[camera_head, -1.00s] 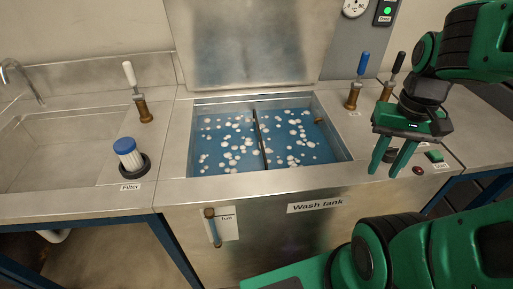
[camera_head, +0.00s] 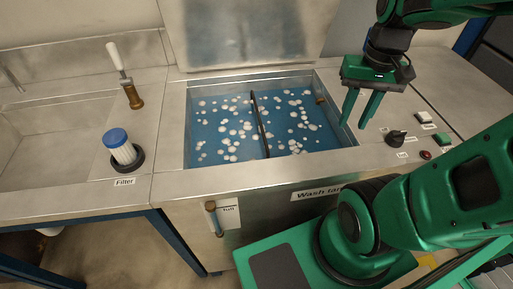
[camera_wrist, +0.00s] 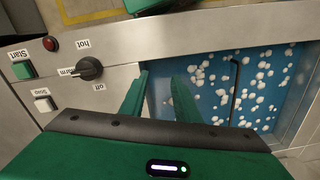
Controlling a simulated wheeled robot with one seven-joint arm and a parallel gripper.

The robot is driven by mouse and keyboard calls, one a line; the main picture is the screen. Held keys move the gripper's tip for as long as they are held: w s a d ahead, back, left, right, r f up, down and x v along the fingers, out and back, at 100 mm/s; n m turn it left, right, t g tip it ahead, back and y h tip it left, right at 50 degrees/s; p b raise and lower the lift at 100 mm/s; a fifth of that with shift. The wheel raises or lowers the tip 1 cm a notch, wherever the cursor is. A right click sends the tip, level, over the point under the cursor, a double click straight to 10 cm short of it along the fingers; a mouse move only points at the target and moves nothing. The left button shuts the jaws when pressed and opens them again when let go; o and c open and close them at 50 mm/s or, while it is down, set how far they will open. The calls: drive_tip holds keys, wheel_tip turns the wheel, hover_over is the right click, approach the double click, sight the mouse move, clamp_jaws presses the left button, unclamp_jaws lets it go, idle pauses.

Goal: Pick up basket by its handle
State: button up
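The wash tank (camera_head: 172,186) holds blue water with white foam patches. A dark thin bar (camera_head: 262,130), which looks like the basket's handle, runs front to back across the tank's middle at the water surface. It also shows in the wrist view (camera_wrist: 236,95) as a dark bar with bent ends. The basket's body is not clearly visible under the water and foam. My gripper (camera_head: 354,126) is open and empty, fingers pointing down over the tank's right rim, well to the right of the bar. In the wrist view its two fingers (camera_wrist: 155,85) stand apart with nothing between.
On the left stand a blue-capped filter (camera_head: 122,148), a white-handled lever (camera_head: 122,75) and a sink. The raised lid (camera_head: 235,35) stands behind the tank.

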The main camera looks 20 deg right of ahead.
drive_tip(key=w+a+f+n, duration=0.1)
drive_tip(key=w+a, duration=0.2)
drive_tip(key=w, duration=0.5)
drive_tip(key=n+y, duration=0.2)
hover_over(258, 116)
drive_tip(key=d, duration=0.1)
wheel_tip(258, 116, down, 6)
drive_tip(key=f, duration=0.4)
drive_tip(key=shift+a+f, duration=0.2)
drive_tip(key=shift+a, duration=0.1)
drive_tip(key=shift+a+f, duration=0.25)
drive_tip(key=shift+f, duration=1.25)
drive_tip(key=shift+a+f, duration=0.2)
drive_tip(key=shift+f, duration=1.25)
clamp_jaws()
drive_tip(key=shift+r, duration=0.1)
